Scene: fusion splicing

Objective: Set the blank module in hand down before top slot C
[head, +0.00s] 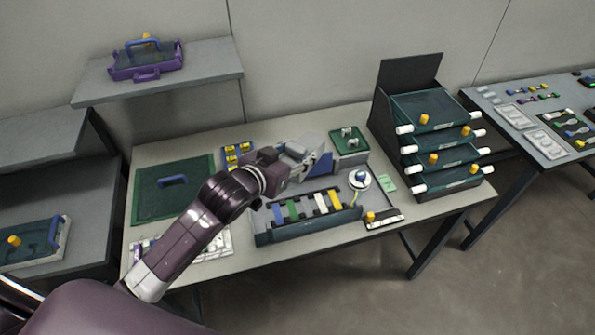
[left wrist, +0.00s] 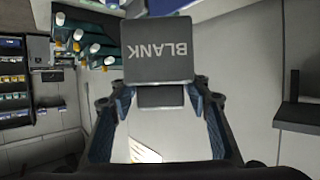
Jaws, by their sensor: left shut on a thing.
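The blank module (left wrist: 158,48) is a dark grey block with "BLANK" in pale letters. It fills the upper middle of the left wrist view, held at the ends of my left gripper's fingers (left wrist: 158,92). In the head view my left gripper (head: 298,165) is over the middle of the table, behind the dark rack (head: 308,228) with blue, green, white and yellow strips. The module is hard to make out there against the pale machine. No slot letters are readable, so I cannot tell which place is top slot C. My right gripper is not in view.
A dark stand with several green trays (head: 435,112) with orange knobs stands at the table's right. A green tray (head: 348,143) and a white round reel (head: 360,179) are near the gripper.

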